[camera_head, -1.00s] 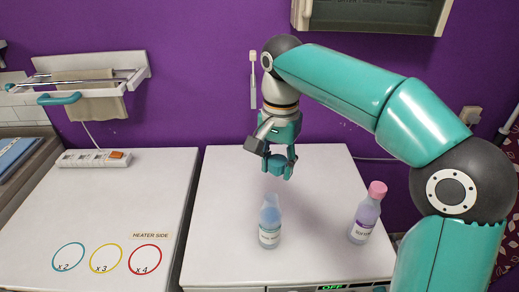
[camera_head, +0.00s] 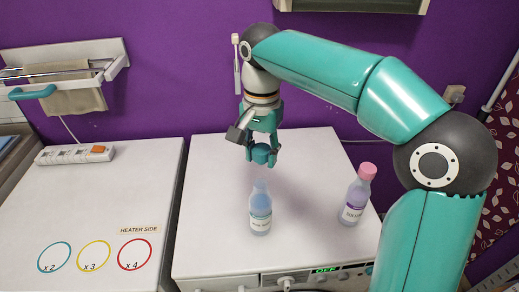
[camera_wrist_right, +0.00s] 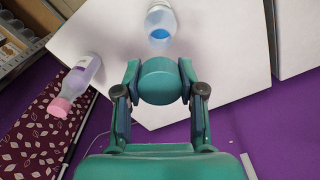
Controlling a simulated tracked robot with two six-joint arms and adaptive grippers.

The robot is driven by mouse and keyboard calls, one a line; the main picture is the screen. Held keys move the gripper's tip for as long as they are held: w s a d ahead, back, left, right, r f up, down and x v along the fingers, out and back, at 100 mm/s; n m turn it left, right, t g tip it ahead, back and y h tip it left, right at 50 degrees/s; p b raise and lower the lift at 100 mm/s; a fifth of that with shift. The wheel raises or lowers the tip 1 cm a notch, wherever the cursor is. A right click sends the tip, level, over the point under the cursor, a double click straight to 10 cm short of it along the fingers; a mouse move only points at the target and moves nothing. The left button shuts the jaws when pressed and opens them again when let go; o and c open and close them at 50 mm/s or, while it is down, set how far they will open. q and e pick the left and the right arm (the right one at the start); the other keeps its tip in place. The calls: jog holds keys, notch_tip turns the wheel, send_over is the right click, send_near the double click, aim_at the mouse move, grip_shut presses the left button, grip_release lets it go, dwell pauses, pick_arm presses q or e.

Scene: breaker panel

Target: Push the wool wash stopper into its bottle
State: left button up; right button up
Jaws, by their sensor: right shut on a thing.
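My right gripper (camera_head: 261,160) is shut on a teal stopper (camera_head: 261,152), a short round plug. The stopper also shows between the fingers in the right wrist view (camera_wrist_right: 160,82). A clear bottle with blue contents (camera_head: 260,206) and a white label stands upright on the white top, with its mouth open. I take it for the wool wash bottle, but its label is too small to read. It also shows in the right wrist view (camera_wrist_right: 160,22). The stopper is held above the bottle's mouth, apart from it. My left gripper is not in view.
A bottle with a pink cap (camera_head: 357,196) stands to the right on the same white appliance top (camera_head: 210,225). A power strip (camera_head: 75,154) and coloured rings lie on the left white top. A purple wall (camera_head: 180,60) stands behind.

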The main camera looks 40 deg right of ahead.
aim_at(260, 179)
jog(key=shift+f+b, duration=1.75)
jog(key=shift+f, duration=1.15)
jog(key=shift+a+p, duration=0.1)
jog(key=shift+p, duration=0.2)
jog(key=shift+f+b, duration=0.9)
jog(key=shift+f, duration=0.35)
jog(key=o, duration=1.2)
jog(key=shift+o, duration=0.2)
jog(key=shift+r, duration=0.15)
notch_tip(260, 179, up, 8)
jog(key=p, duration=0.7)
jog(key=shift+p, duration=0.4)
